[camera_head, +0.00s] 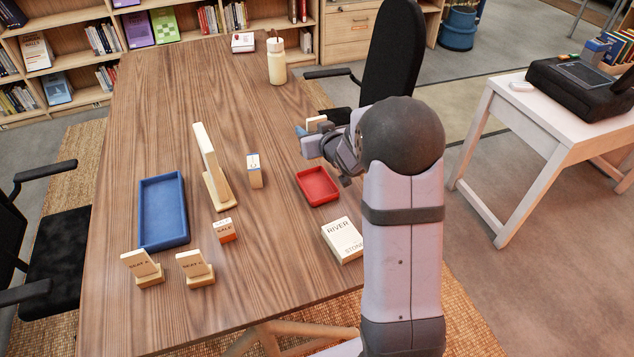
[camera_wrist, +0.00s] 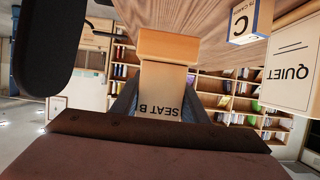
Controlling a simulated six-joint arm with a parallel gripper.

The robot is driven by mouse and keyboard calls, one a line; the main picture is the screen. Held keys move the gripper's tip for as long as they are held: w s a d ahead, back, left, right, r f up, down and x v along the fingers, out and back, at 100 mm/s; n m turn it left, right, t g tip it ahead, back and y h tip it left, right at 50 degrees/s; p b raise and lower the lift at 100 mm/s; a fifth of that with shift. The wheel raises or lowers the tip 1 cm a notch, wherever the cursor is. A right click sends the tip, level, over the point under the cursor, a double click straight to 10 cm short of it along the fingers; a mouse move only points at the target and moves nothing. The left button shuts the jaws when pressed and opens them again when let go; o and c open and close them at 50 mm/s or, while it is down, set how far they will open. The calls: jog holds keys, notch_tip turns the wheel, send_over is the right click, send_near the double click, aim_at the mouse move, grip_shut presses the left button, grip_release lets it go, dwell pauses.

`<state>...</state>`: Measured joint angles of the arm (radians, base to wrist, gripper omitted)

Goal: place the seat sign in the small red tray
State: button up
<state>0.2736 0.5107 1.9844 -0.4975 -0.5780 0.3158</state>
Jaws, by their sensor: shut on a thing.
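The small red tray (camera_head: 318,187) lies on the wooden table, right of the middle, and looks empty. My gripper (camera_head: 312,140) is above the table on the far side of the tray. In the wrist view my gripper (camera_wrist: 158,103) is shut on a cream seat sign (camera_wrist: 163,84) with a wooden base, lettered "SEAT B" and upside down in the picture. Only a small part of the held sign (camera_head: 316,122) shows in the head view; my gripper hides the rest. Two other seat signs, one lettered "SEAT A" (camera_head: 138,262) and another (camera_head: 192,264), stand at the near left.
A blue tray (camera_head: 145,215), a tall wooden sign (camera_head: 207,155), a small "C" block (camera_head: 254,172) and an orange-and-white block (camera_head: 224,231) stand left of the red tray. A book (camera_head: 343,238) lies in front of it. A jar (camera_head: 276,65) stands at the back.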

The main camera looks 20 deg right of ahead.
jog(key=shift+s+f, duration=0.2)
jog(key=shift+f, duration=0.35)
jog(key=shift+s+f, duration=0.2)
jog(key=shift+f, duration=0.3)
send_over(313, 179)
jog(key=shift+f+p, duration=0.35)
jog(key=shift+f, duration=4.65)
jog(key=shift+f, duration=0.1)
jog(key=o, duration=1.1)
jog(key=b+v, duration=0.1)
jog(key=v, duration=1.1)
jog(key=shift+s+a+b, duration=0.1)
jog(key=shift+a+b, duration=0.05)
jog(key=shift+b, duration=0.25)
